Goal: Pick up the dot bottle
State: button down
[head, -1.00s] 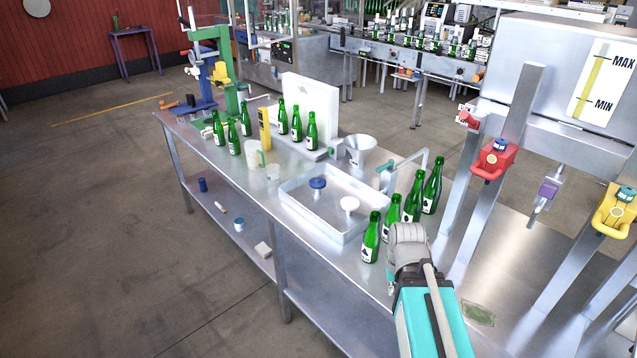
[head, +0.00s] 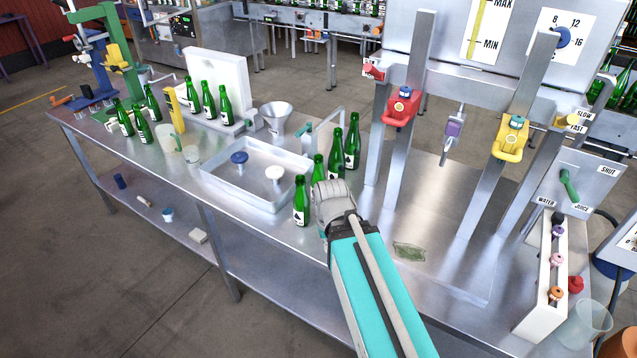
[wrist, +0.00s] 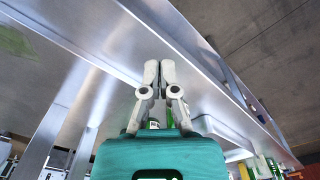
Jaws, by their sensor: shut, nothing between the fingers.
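The label marks are too small to tell which is the dot bottle. My gripper (head: 329,190) is just right of the front bottle and hides part of the one behind. In the wrist view my gripper (wrist: 160,68) has its fingertips together and empty. Green and white bits behind the fingers there are mostly hidden.
A shallow steel tray (head: 235,197) with blue and white knobbed pieces lies left of the bottles. A funnel (head: 275,118) stands behind it. More green bottles (head: 208,99) stand farther left. Steel posts with a red clamp (head: 402,106) rise to the right. A green patch (head: 408,252) lies on the right surface.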

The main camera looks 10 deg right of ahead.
aim_at(318, 175)
jog(key=z, duration=0.1)
jog(key=k, duration=1.4)
jog(key=u, duration=0.4)
jog(key=i, duration=1)
jog(key=z, duration=0.05)
